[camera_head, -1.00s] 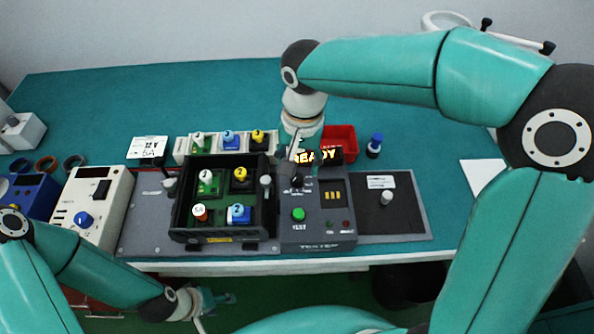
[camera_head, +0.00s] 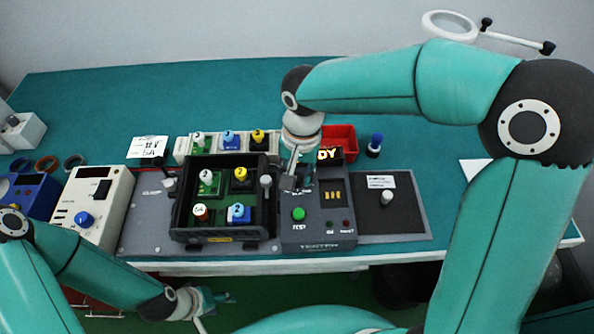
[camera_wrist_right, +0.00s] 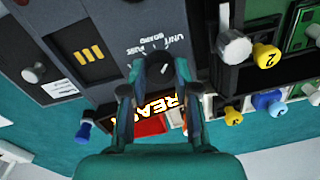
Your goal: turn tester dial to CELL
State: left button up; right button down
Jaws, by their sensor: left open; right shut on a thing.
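The grey tester (camera_head: 320,228) stands at the front middle of the bench, with a green TEST button (camera_head: 298,214). My right gripper (camera_head: 294,184) is over the tester's upper left and hides the dial in the head view. In the right wrist view my right gripper (camera_wrist_right: 156,70) is shut on the dark dial (camera_wrist_right: 158,68), its fingers on either side. White labels curve around the dial, upside down here; where its pointer stands I cannot tell. My left gripper (camera_head: 217,299) is open and empty, low in front of the bench.
A black tray (camera_head: 224,239) with several coloured parts stands left of the tester. A red bin (camera_head: 338,138) and the lit display (camera_head: 329,154) are behind it. A dark pad (camera_head: 405,222) with a small peg lies to the right.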

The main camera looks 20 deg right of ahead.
jog(key=shift+n, duration=0.4)
jog(key=n, duration=0.5)
jog(key=shift+w+a, duration=0.1)
jog(key=n, duration=0.5)
jog(key=shift+r+n+p, duration=0.1)
jog(key=shift+n+p, duration=0.2)
jog(key=shift+n, duration=0.1)
jog(key=n+p, duration=0.1)
jog(key=n, duration=0.5)
jog(key=shift+a+g, duration=0.1)
jog(key=shift+g, duration=0.3)
jog(key=n+p, duration=0.1)
jog(key=n, duration=0.5)
jog(key=shift+h, duration=0.3)
jog(key=c, duration=0.9)
grip_release()
jog(key=shift+o, duration=0.2)
